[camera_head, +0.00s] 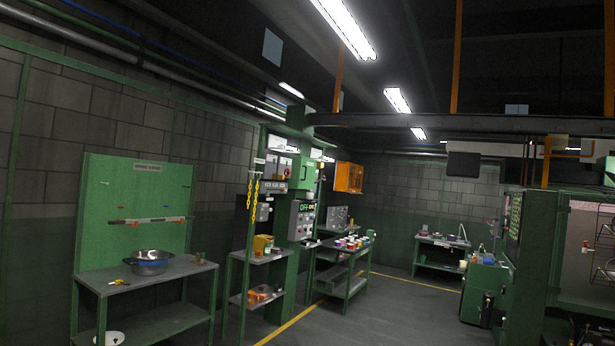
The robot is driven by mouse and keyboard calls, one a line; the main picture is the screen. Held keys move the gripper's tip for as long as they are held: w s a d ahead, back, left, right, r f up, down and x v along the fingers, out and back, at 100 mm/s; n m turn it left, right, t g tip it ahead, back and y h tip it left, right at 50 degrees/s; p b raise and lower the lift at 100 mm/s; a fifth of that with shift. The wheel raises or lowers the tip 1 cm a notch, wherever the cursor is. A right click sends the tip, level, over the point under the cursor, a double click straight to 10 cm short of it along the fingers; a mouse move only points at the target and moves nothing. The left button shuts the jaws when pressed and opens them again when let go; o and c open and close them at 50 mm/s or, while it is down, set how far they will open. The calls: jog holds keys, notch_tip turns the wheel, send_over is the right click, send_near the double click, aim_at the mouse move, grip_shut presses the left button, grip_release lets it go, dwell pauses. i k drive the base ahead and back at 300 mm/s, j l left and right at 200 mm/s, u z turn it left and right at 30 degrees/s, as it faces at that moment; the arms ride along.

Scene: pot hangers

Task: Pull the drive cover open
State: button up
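My gripper is not in view. I cannot tell for sure which thing is the drive cover; no part is clearly marked so at this distance. A green column with electrical boxes stands near the middle, with a control panel (302,220) showing a lit green display. A green box (303,172) sits above the panel, and an orange open-fronted box (349,177) is to its right. At the far right, a dark green machine frame (528,255) is cut off by the picture edge.
A grey table (185,270) at left holds a metal bowl (150,258) before a green board (137,210). A shelf stand (262,259) and a bench with colourful items (350,243) stand by the column. Clear grey floor (395,305) lies centre right. A dark beam (450,122) crosses overhead.

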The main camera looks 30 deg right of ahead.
aim_at(308, 167)
jog(key=i+l, duration=0.15)
jog(key=i, duration=0.6)
jog(key=i+u, duration=0.45)
jog(key=i, duration=0.3)
jog(key=i+l+u, duration=0.15)
jog(key=i+u, duration=0.3)
jog(key=i, duration=0.3)
jog(key=i+z, duration=0.2)
jog(key=i, duration=0.25)
jog(key=i+j+z, duration=0.2)
jog(key=i, duration=0.25)
jog(key=i+z, duration=0.2)
jog(key=i, duration=0.25)
jog(key=i+l+z, duration=0.2)
jog(key=z, duration=0.25)
jog(key=i+z, duration=0.85)
jog(key=i+j+z, duration=0.2)
jog(key=z, duration=0.25)
jog(key=i+z, duration=0.45)
jog(key=i, duration=3.8)
